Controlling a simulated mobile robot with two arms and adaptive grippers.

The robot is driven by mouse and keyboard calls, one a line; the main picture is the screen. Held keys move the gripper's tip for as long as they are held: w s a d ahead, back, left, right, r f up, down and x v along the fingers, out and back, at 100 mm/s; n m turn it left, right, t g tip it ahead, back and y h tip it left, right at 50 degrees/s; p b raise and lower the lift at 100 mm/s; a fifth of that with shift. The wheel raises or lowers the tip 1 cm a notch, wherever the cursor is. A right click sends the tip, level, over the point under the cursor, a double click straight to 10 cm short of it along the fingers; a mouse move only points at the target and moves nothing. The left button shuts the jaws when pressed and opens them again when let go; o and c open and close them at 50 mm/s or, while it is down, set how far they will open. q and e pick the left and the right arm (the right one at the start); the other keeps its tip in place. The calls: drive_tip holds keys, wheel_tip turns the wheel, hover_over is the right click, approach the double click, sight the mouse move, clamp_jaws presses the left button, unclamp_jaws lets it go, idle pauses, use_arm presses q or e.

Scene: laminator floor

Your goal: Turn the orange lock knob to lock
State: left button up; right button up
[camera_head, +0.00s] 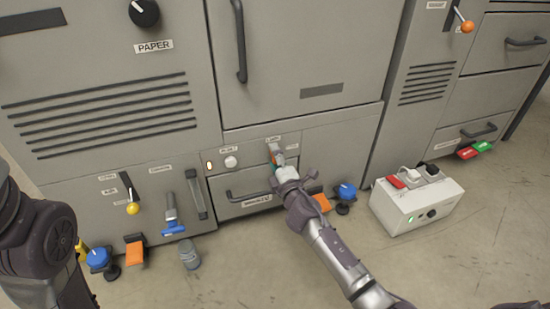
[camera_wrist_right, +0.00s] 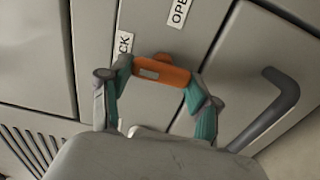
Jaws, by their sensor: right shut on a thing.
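The orange lock knob (camera_wrist_right: 160,73) is a short flat bar on the grey cabinet front. It sits between the two green-padded fingers of my right gripper (camera_wrist_right: 158,85), which are shut on it, one at each end. In the wrist view, a cut-off label ending in "CK" is left of the knob and one reading "OPE" is above it. In the head view, my right gripper (camera_head: 280,163) reaches the low panel above the drawer and mostly hides the knob. My left arm shows at the left edge; its gripper is not in view.
A dark drawer handle (camera_wrist_right: 268,110) is right of the knob. In the head view, a white knob (camera_head: 231,162) is left of my gripper. A white box (camera_head: 417,201) stands on the floor to the right. Blue knobs and orange pedals sit low along the cabinets.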

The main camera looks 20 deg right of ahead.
drive_tip(key=shift+f, duration=0.1)
idle(0.3)
drive_tip(key=o, duration=1.2)
drive_tip(key=shift+c, duration=0.2)
drive_tip(key=shift+s, duration=0.15)
drive_tip(key=s, duration=1.1)
drive_tip(key=shift+s+d, duration=0.2)
drive_tip(key=shift+s, duration=0.2)
